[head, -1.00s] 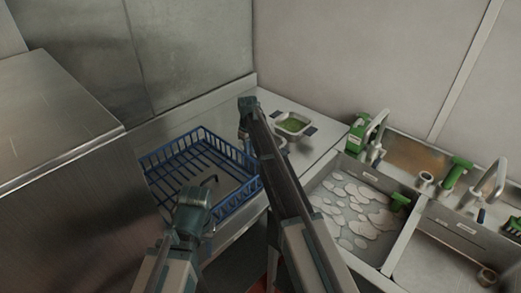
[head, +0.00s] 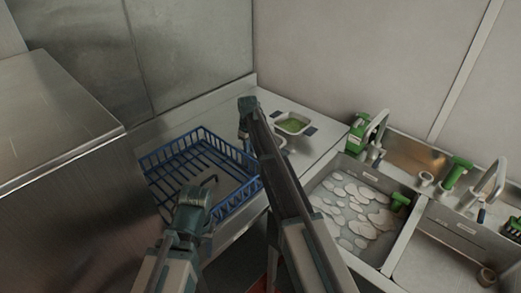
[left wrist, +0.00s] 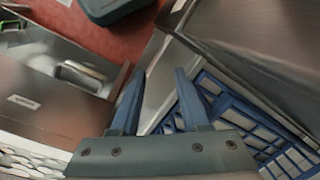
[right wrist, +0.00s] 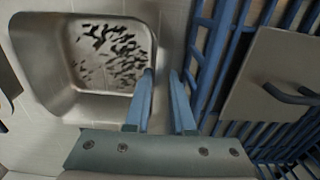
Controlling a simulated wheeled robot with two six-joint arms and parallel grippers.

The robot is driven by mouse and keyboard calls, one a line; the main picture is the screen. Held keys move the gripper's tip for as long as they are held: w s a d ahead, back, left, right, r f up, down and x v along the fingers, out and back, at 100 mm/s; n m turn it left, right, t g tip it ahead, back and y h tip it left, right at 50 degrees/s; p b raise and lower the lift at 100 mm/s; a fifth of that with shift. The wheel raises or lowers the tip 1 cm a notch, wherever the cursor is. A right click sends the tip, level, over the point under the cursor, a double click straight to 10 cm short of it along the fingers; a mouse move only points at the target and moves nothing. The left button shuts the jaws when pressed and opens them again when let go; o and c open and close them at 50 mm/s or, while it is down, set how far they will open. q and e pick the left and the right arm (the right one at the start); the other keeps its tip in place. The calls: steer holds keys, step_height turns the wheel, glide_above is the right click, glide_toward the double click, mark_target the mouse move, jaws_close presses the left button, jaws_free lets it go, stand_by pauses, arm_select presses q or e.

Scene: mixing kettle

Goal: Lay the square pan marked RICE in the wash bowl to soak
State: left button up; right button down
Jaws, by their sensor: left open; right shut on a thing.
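A square steel pan (right wrist: 105,50) with dark flecks inside fills the upper left of the right wrist view. No RICE mark is readable on it. My right gripper (right wrist: 163,80) has its fingers close together at this pan's right rim, shut on it. In the head view my right arm hides most of that gripper (head: 245,125) and pan. The foamy sink basin, seemingly the wash bowl (head: 355,205), holds water with white suds patches; its label is unreadable. My left gripper (head: 193,205) is open and empty in front of the rack; its spread fingers show in the left wrist view (left wrist: 160,85).
A blue wire rack (head: 190,150) holds a flat grey piece with a dark handle (right wrist: 290,97). Green bottles and taps line the sink's back. A second basin (head: 440,260) lies right.

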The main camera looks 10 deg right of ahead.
step_height(320, 180, up, 12)
steer(key=p, duration=1.2)
